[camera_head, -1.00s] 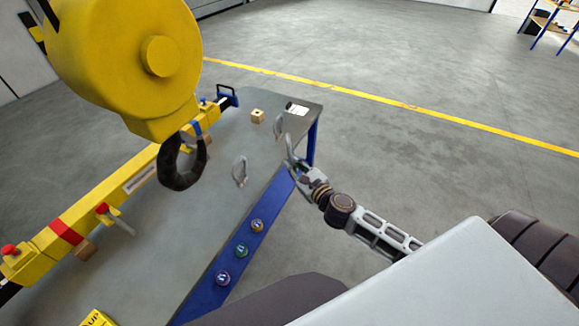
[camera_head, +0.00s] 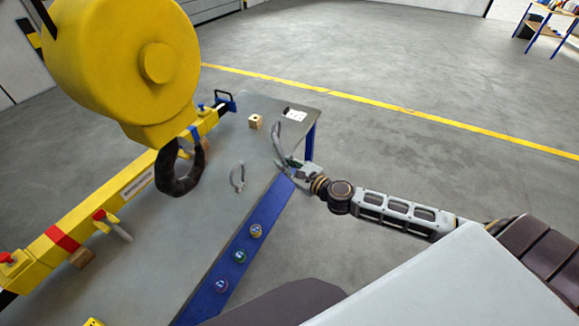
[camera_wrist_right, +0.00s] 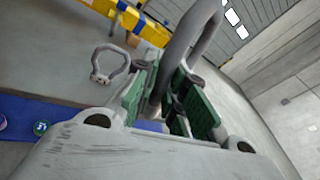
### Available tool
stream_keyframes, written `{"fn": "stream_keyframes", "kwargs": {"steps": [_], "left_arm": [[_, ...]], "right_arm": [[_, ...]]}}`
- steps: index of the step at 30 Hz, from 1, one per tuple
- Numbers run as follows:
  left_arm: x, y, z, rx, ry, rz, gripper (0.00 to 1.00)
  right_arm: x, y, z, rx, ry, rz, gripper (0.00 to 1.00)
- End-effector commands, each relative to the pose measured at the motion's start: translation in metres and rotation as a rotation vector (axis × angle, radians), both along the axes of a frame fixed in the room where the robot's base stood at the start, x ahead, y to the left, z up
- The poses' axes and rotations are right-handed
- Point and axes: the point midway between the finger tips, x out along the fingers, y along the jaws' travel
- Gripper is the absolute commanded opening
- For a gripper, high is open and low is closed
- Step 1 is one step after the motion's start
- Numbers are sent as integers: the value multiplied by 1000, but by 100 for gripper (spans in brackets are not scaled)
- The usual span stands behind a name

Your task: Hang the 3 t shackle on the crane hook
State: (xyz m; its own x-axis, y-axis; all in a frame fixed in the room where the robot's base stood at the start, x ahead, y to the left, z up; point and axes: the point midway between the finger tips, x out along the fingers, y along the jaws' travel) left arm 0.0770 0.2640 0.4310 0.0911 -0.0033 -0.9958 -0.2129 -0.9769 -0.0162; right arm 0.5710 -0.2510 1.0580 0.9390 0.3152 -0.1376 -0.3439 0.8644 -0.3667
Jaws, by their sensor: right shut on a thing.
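A grey shackle (camera_head: 277,149) is in my right gripper (camera_head: 288,163), above the right edge of the table. In the right wrist view, the green-padded fingers (camera_wrist_right: 168,108) are shut on it, and its thick grey bow (camera_wrist_right: 182,48) rises above them. No load marking is readable. A smaller shackle (camera_head: 238,178) stands on the table; it also shows in the right wrist view (camera_wrist_right: 110,65). The black crane hook (camera_head: 180,170) hangs under the yellow hook block (camera_head: 130,60), left of the gripper and apart from the shackle. My left gripper is out of view.
A yellow lifting beam (camera_head: 110,205) lies along the table's left side. A small wooden block (camera_head: 255,122) and a white label (camera_head: 295,114) are near the far edge. Coloured discs line the blue front edge (camera_head: 245,245).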

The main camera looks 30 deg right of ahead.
Motion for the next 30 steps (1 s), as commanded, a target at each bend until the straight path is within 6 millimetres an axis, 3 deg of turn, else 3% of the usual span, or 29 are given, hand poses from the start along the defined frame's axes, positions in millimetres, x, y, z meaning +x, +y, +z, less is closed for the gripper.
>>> {"fn": "stream_keyframes", "kwargs": {"steps": [30], "left_arm": [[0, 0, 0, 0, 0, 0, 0]], "right_arm": [[30, 35, 21, -69, 6, 191, 0]]}}
